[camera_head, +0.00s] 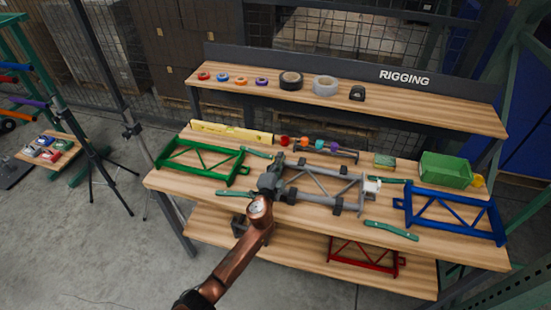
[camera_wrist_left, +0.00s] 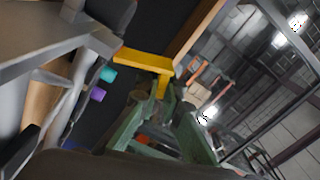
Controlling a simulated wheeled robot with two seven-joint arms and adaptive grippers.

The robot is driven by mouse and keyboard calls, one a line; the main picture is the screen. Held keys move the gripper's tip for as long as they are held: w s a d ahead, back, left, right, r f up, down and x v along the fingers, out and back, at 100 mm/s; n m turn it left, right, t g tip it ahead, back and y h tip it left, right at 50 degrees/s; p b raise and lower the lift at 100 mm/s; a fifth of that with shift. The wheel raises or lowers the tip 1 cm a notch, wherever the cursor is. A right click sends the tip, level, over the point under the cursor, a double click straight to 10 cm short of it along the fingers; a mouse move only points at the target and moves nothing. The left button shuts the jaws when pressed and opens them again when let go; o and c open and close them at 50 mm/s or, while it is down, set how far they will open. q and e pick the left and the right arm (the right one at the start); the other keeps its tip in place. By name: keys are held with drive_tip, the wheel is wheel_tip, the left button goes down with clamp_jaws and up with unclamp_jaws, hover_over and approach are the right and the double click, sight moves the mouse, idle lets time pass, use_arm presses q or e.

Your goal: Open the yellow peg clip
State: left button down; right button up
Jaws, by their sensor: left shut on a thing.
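My left gripper (camera_head: 274,176) is at the left end of a grey metal frame (camera_head: 320,183) lying on the bench. In the left wrist view its two green fingers (camera_wrist_left: 164,103) come together on the end of a bent yellow piece, which looks like the yellow peg clip (camera_wrist_left: 143,61). The gripper is shut on it. The clip's long arm runs to the left, towards the grey frame (camera_wrist_left: 45,50). In the head view the clip is hidden behind my gripper and wrist. My right gripper is not in view.
A green frame (camera_head: 205,161) lies left and a blue frame (camera_head: 455,214) right on the bench. A yellow level (camera_head: 230,134), several coloured pieces and a green bin (camera_head: 446,170) stand behind. Teal straps lie around the grey frame. A shelf (camera_head: 430,112) with tape rolls is above.

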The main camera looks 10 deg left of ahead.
use_arm(q)
drive_tip(key=shift+s+d+f+m, duration=0.1)
drive_tip(key=shift+d+f+m, duration=0.3)
drive_tip(key=shift+m, duration=0.75)
drive_tip(key=shift+w+d+f+m, duration=0.15)
drive_tip(key=shift+d+m, duration=0.45)
drive_tip(key=shift+m, duration=0.6)
drive_tip(key=shift+s+d+f+m, duration=0.2)
drive_tip(key=shift+d+m, duration=0.3)
drive_tip(key=shift+m, duration=0.65)
drive_tip(key=shift+f, duration=0.1)
drive_tip(key=c, duration=2.1)
unclamp_jaws()
drive_tip(key=s, duration=1.2)
drive_tip(key=shift+a, duration=0.15)
